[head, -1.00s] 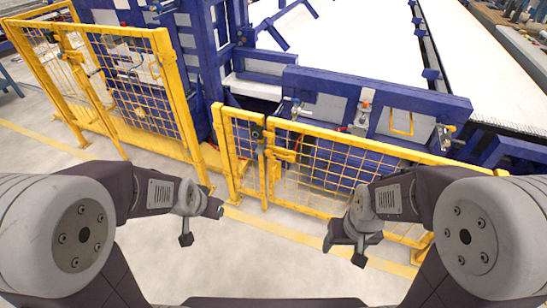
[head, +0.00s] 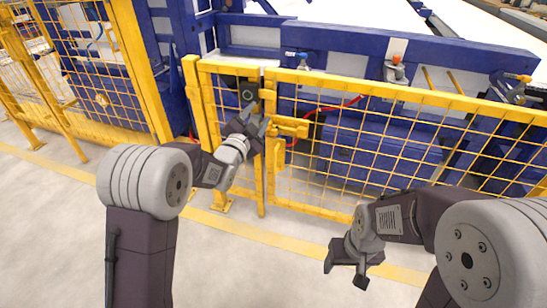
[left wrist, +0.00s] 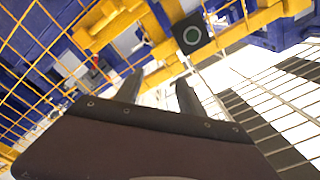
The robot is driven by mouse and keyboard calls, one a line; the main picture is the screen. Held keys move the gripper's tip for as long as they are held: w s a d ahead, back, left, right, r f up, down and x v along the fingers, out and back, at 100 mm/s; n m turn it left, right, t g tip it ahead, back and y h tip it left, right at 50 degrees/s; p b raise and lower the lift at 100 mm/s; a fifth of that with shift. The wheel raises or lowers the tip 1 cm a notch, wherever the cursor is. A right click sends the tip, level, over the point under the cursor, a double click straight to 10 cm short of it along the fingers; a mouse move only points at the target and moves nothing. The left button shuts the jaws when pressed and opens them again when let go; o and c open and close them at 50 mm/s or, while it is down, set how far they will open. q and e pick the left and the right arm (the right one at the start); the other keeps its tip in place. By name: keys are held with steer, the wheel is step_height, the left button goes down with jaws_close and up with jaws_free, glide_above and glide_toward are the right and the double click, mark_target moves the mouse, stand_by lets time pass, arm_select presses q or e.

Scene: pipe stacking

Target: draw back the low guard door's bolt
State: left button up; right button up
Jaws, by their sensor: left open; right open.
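The low guard door (head: 400,140) is a yellow frame with wire mesh, standing upright in the head view. Its yellow bolt (head: 290,127) sits at the door's left edge, beside the post. A dark square box with a ring (head: 248,92) is above it on the post side; it also shows in the left wrist view (left wrist: 192,36). My left gripper (head: 257,122) is open and empty, just left of the bolt; contact cannot be told. Its two fingers show in the left wrist view (left wrist: 160,88), pointing toward yellow latch parts (left wrist: 110,22). My right gripper (head: 346,272) is open and empty, low before the door.
A taller yellow mesh fence (head: 130,70) stands at the left. Blue machinery (head: 370,150) with a red hose is close behind the low door. The floor (head: 270,275) in front is clear, with a yellow line across it.

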arm_select(q)
steer(key=b, duration=0.6)
glide_toward(274, 134)
steer(key=w, duration=0.2)
steer(key=w+p, duration=0.1)
steer(key=p, duration=0.1)
steer(key=w+d+r+p, duration=0.1)
steer(key=shift+r+g+p, duration=0.15)
steer(key=shift+g+p, duration=0.2)
steer(key=shift+g, duration=0.05)
steer(key=b+x, duration=0.1)
steer(key=x, duration=0.1)
steer(key=b+x, duration=0.2)
steer(key=x, duration=0.1)
steer(key=shift+w+d+f, duration=0.2)
steer(key=shift+w+f, duration=0.1)
steer(key=shift+f, duration=0.1)
steer(key=shift+w+d+r, duration=0.15)
steer(key=shift+w, duration=0.2)
jaws_close()
arm_select(e)
step_height(274, 134, down, 9)
steer(key=shift+f, duration=0.2)
steer(key=shift+w, duration=0.1)
